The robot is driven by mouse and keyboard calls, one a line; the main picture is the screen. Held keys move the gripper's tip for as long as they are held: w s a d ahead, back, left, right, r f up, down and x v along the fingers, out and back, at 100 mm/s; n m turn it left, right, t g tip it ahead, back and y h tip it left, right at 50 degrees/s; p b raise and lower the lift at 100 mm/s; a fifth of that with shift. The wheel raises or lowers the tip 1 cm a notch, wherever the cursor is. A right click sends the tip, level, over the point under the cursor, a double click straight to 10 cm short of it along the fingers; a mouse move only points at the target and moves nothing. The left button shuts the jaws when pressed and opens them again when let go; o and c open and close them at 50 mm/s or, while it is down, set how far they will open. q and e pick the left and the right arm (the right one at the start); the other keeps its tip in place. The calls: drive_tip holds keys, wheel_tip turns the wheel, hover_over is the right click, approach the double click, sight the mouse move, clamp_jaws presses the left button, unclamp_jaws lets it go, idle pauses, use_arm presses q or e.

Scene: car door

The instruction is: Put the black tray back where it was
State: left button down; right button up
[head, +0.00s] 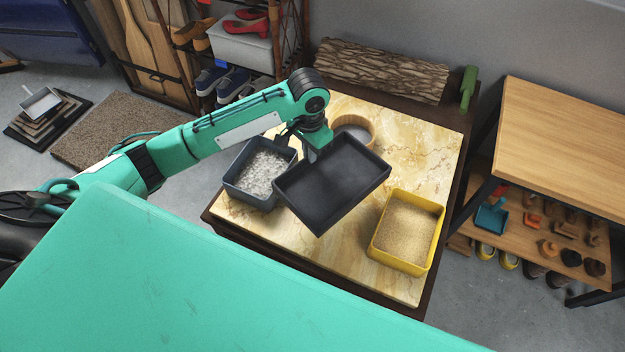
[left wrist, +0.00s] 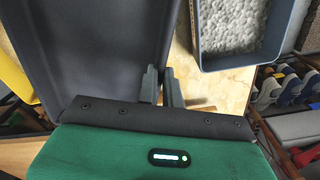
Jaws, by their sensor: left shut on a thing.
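The black tray (head: 332,182) is rectangular, shallow and empty inside. In the head view it is over the middle of the marble-topped table (head: 345,258), tilted in the picture; I cannot tell whether it touches the top. My left gripper (head: 312,152) is at its far left edge, shut on the tray's wall. In the left wrist view the tray (left wrist: 105,45) fills the upper left, and the gripper fingers (left wrist: 162,88) meet at its right wall. My right gripper is not in view.
A grey-blue bin of white pebbles (head: 262,172) stands close left of the tray. A yellow bin of grainy material (head: 408,230) stands to the right. A round wooden bowl (head: 353,130) is behind.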

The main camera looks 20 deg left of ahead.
use_arm(q)
wheel_tip(320, 180, down, 12)
drive_tip(key=shift+r+p, duration=0.1)
drive_tip(key=shift+p, duration=0.2)
idle(0.3)
drive_tip(key=c, duration=1.6)
unclamp_jaws()
drive_tip(key=shift+f, duration=0.2)
drive_tip(key=shift+o, duration=0.2)
wheel_tip(320, 180, up, 12)
drive_tip(key=shift+r+b, duration=0.2)
drive_tip(key=shift+b, duration=0.15)
